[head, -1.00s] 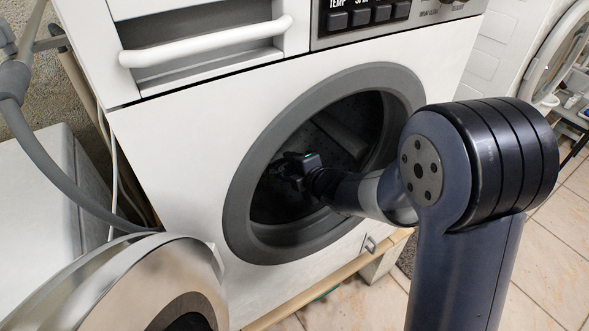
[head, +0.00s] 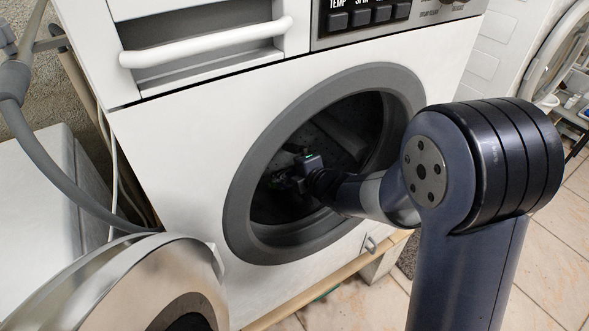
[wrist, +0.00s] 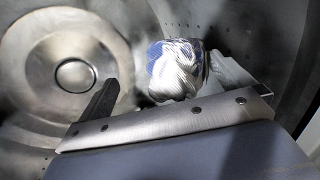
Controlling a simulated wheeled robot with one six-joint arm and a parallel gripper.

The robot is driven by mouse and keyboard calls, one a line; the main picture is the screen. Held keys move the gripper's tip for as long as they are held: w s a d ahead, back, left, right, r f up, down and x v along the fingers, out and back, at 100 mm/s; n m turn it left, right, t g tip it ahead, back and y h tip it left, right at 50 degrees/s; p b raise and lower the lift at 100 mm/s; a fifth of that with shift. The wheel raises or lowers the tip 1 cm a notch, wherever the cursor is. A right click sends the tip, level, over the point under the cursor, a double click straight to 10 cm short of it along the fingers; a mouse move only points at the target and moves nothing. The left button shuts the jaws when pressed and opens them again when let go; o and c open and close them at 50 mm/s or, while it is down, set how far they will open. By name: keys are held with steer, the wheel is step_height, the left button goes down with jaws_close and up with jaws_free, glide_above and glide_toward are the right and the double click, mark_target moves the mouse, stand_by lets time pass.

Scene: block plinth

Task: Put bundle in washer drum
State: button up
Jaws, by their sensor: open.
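My gripper (head: 284,181) is inside the dark round opening of the washer drum (head: 345,125). In the wrist view my gripper (wrist: 163,72) is open, its two fingers spread apart. The bundle (wrist: 174,70), a crumpled white cloth with a blue patch, shows there against the perforated metal of the drum (wrist: 22,100), closer to the right finger. I cannot tell whether it touches that finger. The bundle cannot be made out in the head view.
A grey ring (head: 240,215) rims the opening in the washer's white front (head: 180,150). The round door (head: 150,285) stands open at lower left. A white drawer handle (head: 205,42) and a control panel (head: 370,20) are above. Tiled floor (head: 560,235) lies at right.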

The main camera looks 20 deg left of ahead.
steer(key=p+v, duration=0.1)
steer(key=v, duration=0.5)
steer(key=shift+s+d+r, duration=0.2)
stand_by(0.4)
steer(key=s+d+p, duration=0.2)
steer(key=s+d, duration=1.2)
steer(key=d, duration=0.2)
steer(key=shift+s, duration=0.4)
steer(key=shift+d, duration=0.15)
steer(key=w+a+b, duration=0.2)
steer(key=w+a, duration=0.8)
steer(key=a, duration=0.1)
stand_by(0.5)
